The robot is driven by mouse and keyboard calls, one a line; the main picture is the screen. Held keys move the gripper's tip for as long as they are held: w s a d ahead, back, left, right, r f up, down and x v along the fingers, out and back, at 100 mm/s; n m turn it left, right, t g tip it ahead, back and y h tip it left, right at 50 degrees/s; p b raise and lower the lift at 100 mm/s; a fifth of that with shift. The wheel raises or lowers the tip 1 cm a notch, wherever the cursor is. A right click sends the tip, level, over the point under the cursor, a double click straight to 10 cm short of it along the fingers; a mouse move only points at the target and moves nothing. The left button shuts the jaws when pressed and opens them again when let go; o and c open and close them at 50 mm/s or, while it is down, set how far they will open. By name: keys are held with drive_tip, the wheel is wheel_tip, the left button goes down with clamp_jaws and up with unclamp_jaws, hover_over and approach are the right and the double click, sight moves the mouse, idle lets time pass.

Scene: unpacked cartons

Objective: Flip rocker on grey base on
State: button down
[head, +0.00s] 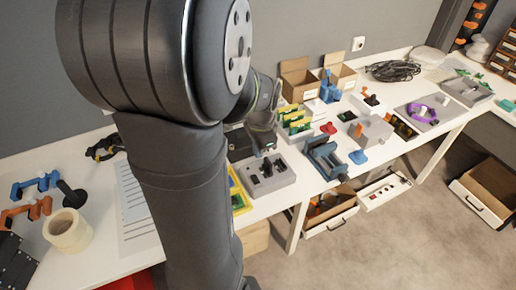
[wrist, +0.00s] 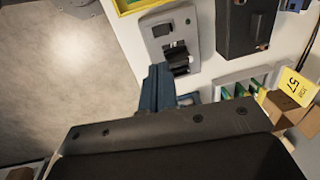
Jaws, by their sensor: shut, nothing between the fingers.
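The grey base (head: 283,182) stands near the front edge of the white table in the head view. It carries a black rocker (head: 267,168) and a flat dark square. In the wrist view the grey base (wrist: 188,40) is at the top centre, with the black rocker (wrist: 177,60) on its lower part. I cannot tell which way the rocker is tilted. My gripper (head: 267,150) is shut and empty, just behind and above the base in the head view.
A blue vise-like piece (head: 325,160) stands close right of the base. A rack of green cards (head: 297,120) is behind it. A yellow frame (head: 238,190) lies left of the base, and a black box (wrist: 243,25) is nearby. Open floor lies in front.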

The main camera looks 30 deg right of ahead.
sight(254, 177)
drive_tip(key=shift+w, duration=0.1)
drive_tip(key=shift+w, duration=0.6)
drive_tip(key=shift+f, duration=0.1)
drive_tip(key=f, duration=0.4)
drive_tip(key=w+f, duration=0.1)
drive_tip(key=f, duration=0.8)
drive_tip(key=shift+w+f, duration=0.35)
drive_tip(key=shift+f, duration=0.05)
drive_tip(key=shift+f, duration=0.15)
